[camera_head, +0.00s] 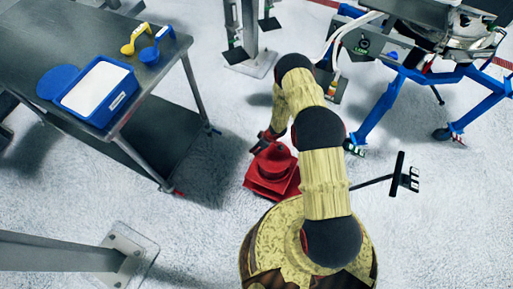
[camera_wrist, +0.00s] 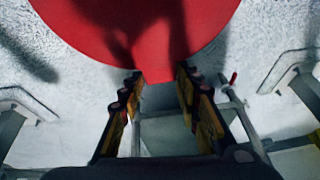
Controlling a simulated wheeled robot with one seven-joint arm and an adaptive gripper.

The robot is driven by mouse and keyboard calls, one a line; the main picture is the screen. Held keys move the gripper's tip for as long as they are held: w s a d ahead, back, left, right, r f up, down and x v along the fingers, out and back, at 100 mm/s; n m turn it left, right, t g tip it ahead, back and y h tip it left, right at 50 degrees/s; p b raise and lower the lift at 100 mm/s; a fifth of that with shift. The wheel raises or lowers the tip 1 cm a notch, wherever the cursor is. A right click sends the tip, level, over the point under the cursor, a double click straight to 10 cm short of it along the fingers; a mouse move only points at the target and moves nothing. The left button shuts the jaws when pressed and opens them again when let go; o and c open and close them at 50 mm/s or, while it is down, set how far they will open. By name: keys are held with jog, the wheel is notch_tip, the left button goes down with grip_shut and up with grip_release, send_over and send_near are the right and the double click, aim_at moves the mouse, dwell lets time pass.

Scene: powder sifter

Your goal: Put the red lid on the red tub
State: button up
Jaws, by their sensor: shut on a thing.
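The red lid (camera_wrist: 140,25) is a round disc with a tab. In the wrist view its tab is between the two fingers of my gripper (camera_wrist: 160,82), which is shut on it. In the head view the lid (camera_head: 272,158) shows below and beside my gripper (camera_head: 266,138). The red tub (camera_head: 272,187) is directly below the lid, low down near the floor. The lid overlaps the tub's top in the head view. I cannot tell whether the two touch. The tub is not clearly seen in the wrist view.
A grey metal table (camera_head: 55,30) at the upper left holds a blue tub of white powder (camera_head: 118,103), a blue lid (camera_head: 57,80), a yellow scoop (camera_head: 131,41) and a blue scoop (camera_head: 152,50). A blue-legged machine (camera_head: 375,105) stands at the upper right. Pale floor lies between.

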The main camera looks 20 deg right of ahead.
jog(key=shift+f+b, duration=0.3)
jog(key=shift+f, duration=0.1)
jog(key=o, duration=1.3)
jog(key=v, duration=1.2)
jog(key=shift+w, duration=0.1)
